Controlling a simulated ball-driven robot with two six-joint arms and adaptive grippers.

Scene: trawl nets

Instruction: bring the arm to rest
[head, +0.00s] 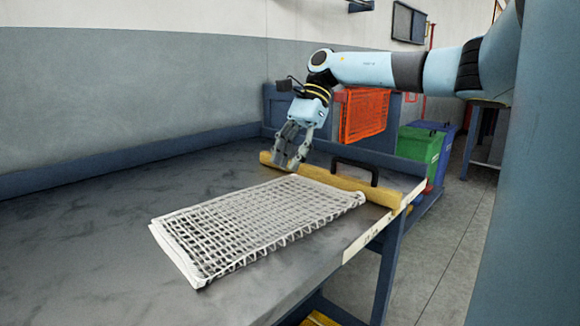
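My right arm (375,70) reaches in from the right side of the head view, in pale blue and dark grey. Its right gripper (285,164) hangs down over the far part of the table, just beyond the far edge of the net panel. Its fingers look parted, with nothing visible between them. A white net panel (255,225) lies flat on the grey table (90,245), apart from the gripper. My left gripper is not in view.
A yellow bar (335,179) with a dark handle (355,168) lies along the table's far end, close to the gripper. Green (418,147) and blue (445,140) bins stand on the floor beyond. The table's left part is clear.

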